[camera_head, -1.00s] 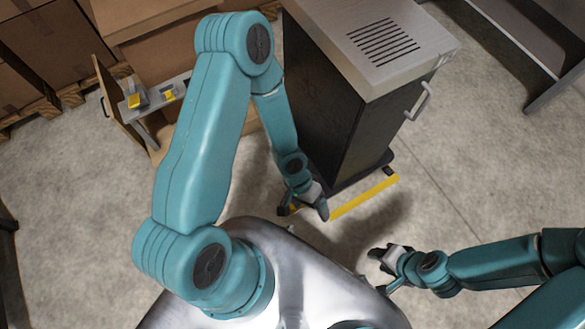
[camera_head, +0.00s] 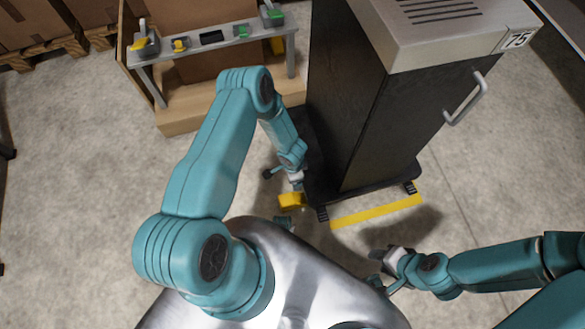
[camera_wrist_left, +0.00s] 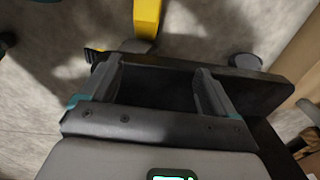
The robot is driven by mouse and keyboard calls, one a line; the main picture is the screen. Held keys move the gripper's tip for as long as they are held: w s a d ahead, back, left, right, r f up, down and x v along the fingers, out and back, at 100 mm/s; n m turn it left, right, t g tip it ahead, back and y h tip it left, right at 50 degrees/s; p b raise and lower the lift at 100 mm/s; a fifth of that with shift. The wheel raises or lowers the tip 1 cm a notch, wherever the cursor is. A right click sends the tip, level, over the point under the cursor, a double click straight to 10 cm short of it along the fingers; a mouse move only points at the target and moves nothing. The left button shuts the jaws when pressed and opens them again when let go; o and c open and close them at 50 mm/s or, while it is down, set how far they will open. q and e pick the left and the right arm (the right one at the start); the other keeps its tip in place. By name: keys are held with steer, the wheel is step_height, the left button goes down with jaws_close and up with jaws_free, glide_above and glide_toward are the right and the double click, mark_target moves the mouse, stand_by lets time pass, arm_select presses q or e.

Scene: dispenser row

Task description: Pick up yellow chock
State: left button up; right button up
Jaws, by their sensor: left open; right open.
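The yellow chock (camera_head: 291,200) sits on the floor by the front left corner of the dark cabinet (camera_head: 345,130), near a caster. My left gripper (camera_head: 297,186) is just above or beside it in the head view; I cannot tell whether they touch. In the left wrist view, a yellow piece (camera_wrist_left: 147,18), apparently the chock, is at the top edge, beyond the open, empty fingers (camera_wrist_left: 160,66). The cabinet's black base lies behind those fingers. My right gripper (camera_head: 380,256) is open and empty, low over the floor, well right of the chock.
A yellow floor strip (camera_head: 376,211) runs along the cabinet's front. The cabinet has a grey top and a side handle (camera_head: 466,98). A bench (camera_head: 215,45) with small yellow and green items stands at the back left. Floor at left is clear.

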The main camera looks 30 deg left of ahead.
arm_select(q)
steer(key=shift+g, duration=0.4)
steer(key=s+f+b, duration=0.1)
steer(key=f+b, duration=0.2)
steer(key=f, duration=0.3)
steer(key=s+f+b, duration=0.1)
steer(key=f+b, duration=0.2)
steer(key=f, duration=0.3)
steer(key=s+f+b, duration=0.1)
steer(key=f+b, duration=0.2)
steer(key=f, duration=0.3)
steer(key=shift+s+f, duration=0.15)
steer(key=shift+f, duration=0.25)
step_height(320, 180, down, 6)
steer(key=b, duration=0.4)
steer(key=shift+d+r+b, duration=0.1)
steer(key=shift+r+b, duration=0.15)
steer(key=shift+b, duration=0.15)
steer(key=shift+r+n, duration=0.2)
steer(key=shift+n, duration=0.1)
arm_select(e)
step_height(320, 180, down, 14)
steer(key=w+d, duration=0.1)
steer(key=w, duration=0.1)
steer(key=shift+f, duration=0.15)
arm_select(q)
steer(key=c, duration=1.2)
arm_select(e)
steer(key=shift+d, duration=0.1)
